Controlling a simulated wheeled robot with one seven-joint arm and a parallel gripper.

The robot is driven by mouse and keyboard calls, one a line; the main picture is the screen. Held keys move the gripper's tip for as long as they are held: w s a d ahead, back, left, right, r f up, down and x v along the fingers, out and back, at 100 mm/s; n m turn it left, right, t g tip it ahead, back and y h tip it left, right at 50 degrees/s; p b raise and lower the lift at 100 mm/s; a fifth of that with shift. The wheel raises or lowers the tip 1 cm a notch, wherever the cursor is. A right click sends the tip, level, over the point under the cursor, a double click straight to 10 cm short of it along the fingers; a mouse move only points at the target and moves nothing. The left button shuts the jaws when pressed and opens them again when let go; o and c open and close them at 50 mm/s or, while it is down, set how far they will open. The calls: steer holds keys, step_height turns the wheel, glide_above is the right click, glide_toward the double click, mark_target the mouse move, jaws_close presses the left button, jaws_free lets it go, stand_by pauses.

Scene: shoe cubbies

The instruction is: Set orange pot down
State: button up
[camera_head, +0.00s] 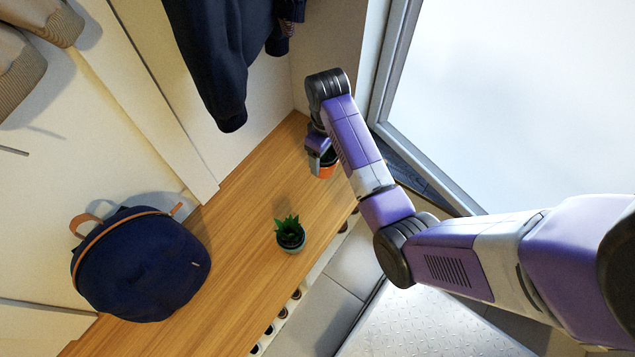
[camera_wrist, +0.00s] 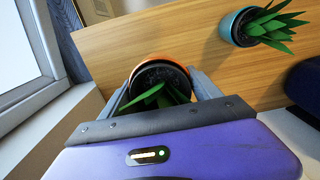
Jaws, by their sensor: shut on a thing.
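The orange pot (camera_head: 327,171) is at the far end of the wooden bench top, close to its right edge. My gripper (camera_head: 318,158) is shut on it, and my arm hides part of the pot in the head view. In the wrist view the pot's orange rim (camera_wrist: 150,59) shows between my two fingers, with dark soil and green leaves inside. I cannot tell whether the pot's base touches the bench.
A teal pot with a green plant (camera_head: 290,236) stands on the bench (camera_head: 240,225) nearer the front. A navy backpack (camera_head: 140,262) is at the left. A dark jacket (camera_head: 222,60) hangs above. Clear wood lies between the pots.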

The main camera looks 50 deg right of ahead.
step_height(320, 180, down, 13)
steer(key=shift+f+b, duration=0.1)
steer(key=shift+b, duration=1.1)
steer(key=shift+f, duration=0.15)
steer(key=o, duration=1.5)
